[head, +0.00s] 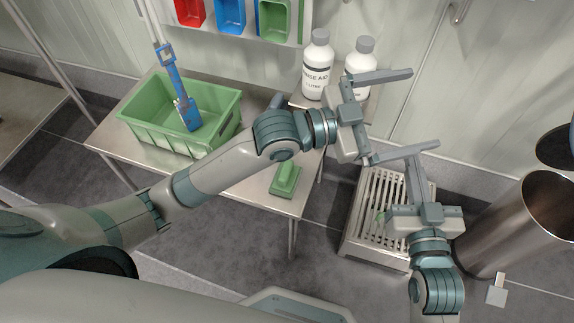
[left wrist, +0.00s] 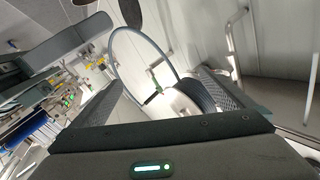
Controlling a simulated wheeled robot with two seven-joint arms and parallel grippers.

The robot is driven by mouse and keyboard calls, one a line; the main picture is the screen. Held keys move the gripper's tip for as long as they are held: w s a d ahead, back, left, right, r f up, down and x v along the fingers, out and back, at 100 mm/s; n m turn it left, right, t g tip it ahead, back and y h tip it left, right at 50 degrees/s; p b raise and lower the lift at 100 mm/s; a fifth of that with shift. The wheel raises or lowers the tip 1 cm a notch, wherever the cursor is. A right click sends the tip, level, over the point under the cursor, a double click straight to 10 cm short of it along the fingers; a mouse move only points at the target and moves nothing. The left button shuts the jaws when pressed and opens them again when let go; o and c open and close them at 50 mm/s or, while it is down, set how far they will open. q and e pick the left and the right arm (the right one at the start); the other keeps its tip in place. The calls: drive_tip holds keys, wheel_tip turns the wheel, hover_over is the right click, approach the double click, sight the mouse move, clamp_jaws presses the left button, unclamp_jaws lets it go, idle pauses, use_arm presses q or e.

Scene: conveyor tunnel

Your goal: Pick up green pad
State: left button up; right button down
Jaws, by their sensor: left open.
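The green pad (head: 286,180) lies on the right front part of the steel table, with a raised grip on top. My left gripper (head: 425,107) is open and empty, its fingers spread wide. It is up and to the right of the pad in the head view, past the table's right side, with its forearm crossing above the table. In the left wrist view the two fingers (left wrist: 165,95) are apart with nothing held, and the pad does not show. My right gripper (head: 412,165) is at the lower right, its fingers together with nothing visible between them.
A green crate (head: 160,140) with a blue-headed tool (head: 178,88) stands on the table (head: 120,150). White bottles (head: 318,66) stand behind my left gripper. A slatted box (head: 357,235) and a steel bin (head: 520,225) stand to the right. Coloured bins (head: 230,15) hang on the wall.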

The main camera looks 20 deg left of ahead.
use_arm(q)
wheel_tip(320, 180, down, 5)
drive_tip(key=w+a+m+g+y+p, duration=0.1)
drive_tip(key=a+g+y+p, duration=0.1)
drive_tip(key=g+y+p, duration=0.15)
use_arm(e)
drive_tip(key=s+d+f+g+h+p, duration=0.35)
drive_tip(key=s+f+g, duration=0.45)
drive_tip(key=f, duration=0.4)
use_arm(q)
drive_tip(key=m+g+y+p, duration=0.2)
drive_tip(key=g+y+p, duration=0.3)
drive_tip(key=y, duration=0.6)
hover_over(285, 170)
drive_tip(key=a+b, duration=0.1)
drive_tip(key=a, duration=0.1)
wheel_tip(285, 170, down, 6)
drive_tip(key=r, duration=0.1)
drive_tip(key=shift+f+g, duration=0.3)
drive_tip(key=shift+g, duration=0.15)
use_arm(e)
drive_tip(key=s+d+f+g, duration=0.2)
drive_tip(key=s+f+g, duration=0.1)
drive_tip(key=s, duration=0.4)
drive_tip(key=s+d+f+g, duration=0.3)
drive_tip(key=s, duration=0.5)
drive_tip(key=shift+s+d+f+m+g+h, duration=0.15)
drive_tip(key=shift+d+m+g+h, duration=0.1)
drive_tip(key=shift+m+g+h, duration=0.2)
